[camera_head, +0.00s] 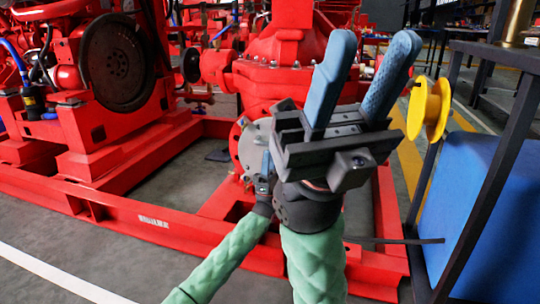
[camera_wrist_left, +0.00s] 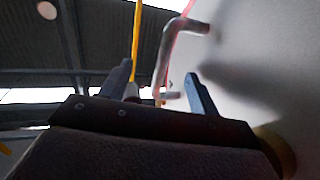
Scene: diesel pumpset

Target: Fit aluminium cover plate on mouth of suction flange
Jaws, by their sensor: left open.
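The aluminium cover plate (camera_head: 256,138) is a grey disc standing upright against the red suction flange (camera_head: 235,150), whose rim shows at its left. My right gripper hides its right part. I cannot tell whether it sits flush. In the left wrist view the plate is the large grey surface (camera_wrist_left: 265,70) at the right, with a bent handle (camera_wrist_left: 168,55). My left gripper (camera_wrist_left: 160,84) is open, its fingers apart with the handle's lower end seen between them, not clamped. In the head view it is small, in front of the plate. My right gripper (camera_head: 368,58) is open, empty, fingers pointing up.
The red pump (camera_head: 280,80) stands behind my grippers on a red base frame (camera_head: 165,220). An engine with a dark flywheel (camera_head: 117,62) is at the left.

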